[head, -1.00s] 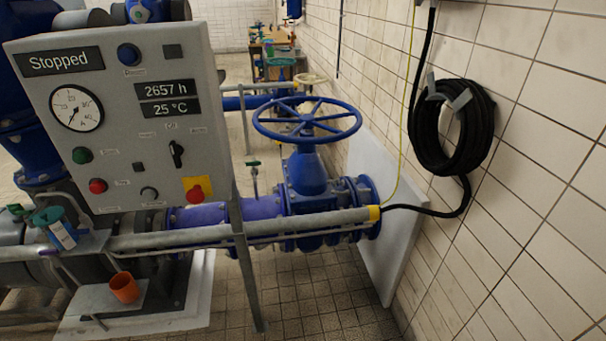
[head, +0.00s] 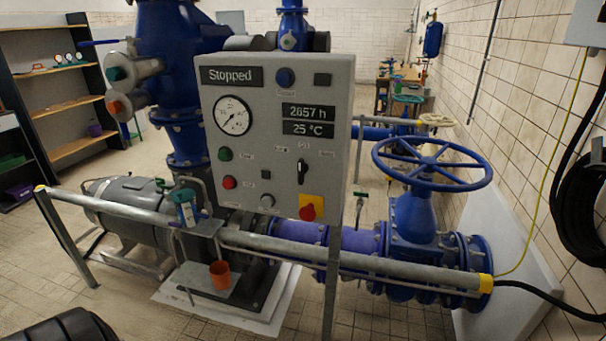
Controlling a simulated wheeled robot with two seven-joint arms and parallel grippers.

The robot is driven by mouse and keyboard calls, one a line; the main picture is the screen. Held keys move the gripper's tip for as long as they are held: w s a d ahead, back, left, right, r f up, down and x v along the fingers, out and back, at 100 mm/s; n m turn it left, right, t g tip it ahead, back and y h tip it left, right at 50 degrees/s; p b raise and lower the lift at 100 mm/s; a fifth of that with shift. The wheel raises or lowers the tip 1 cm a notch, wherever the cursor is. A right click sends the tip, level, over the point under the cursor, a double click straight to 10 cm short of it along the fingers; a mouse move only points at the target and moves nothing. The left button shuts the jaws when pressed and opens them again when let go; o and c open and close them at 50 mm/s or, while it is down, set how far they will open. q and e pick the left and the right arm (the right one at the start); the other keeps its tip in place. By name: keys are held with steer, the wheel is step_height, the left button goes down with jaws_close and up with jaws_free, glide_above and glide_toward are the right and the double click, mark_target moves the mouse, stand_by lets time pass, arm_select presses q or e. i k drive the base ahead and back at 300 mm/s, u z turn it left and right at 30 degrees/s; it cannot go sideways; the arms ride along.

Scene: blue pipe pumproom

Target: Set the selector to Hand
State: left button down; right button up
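The control panel (head: 275,140) is a grey box in the middle of the head view, with its display reading Stopped. The selector (head: 302,172) is a black rotary knob on the panel's lower right, above the red button on a yellow plate (head: 311,207). Its handle stands roughly upright. Small labels sit around it to the left, above and right, too small to read surely. Neither gripper shows clearly, and nothing touches the selector.
A grey rail (head: 350,262) runs in front below the panel. A small shelf holds an orange cup (head: 220,274). A large blue handwheel (head: 432,165) stands to the right. Shelving (head: 70,98) is at the far left.

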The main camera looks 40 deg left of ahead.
mark_target(303, 168)
steer(key=u, duration=1.15)
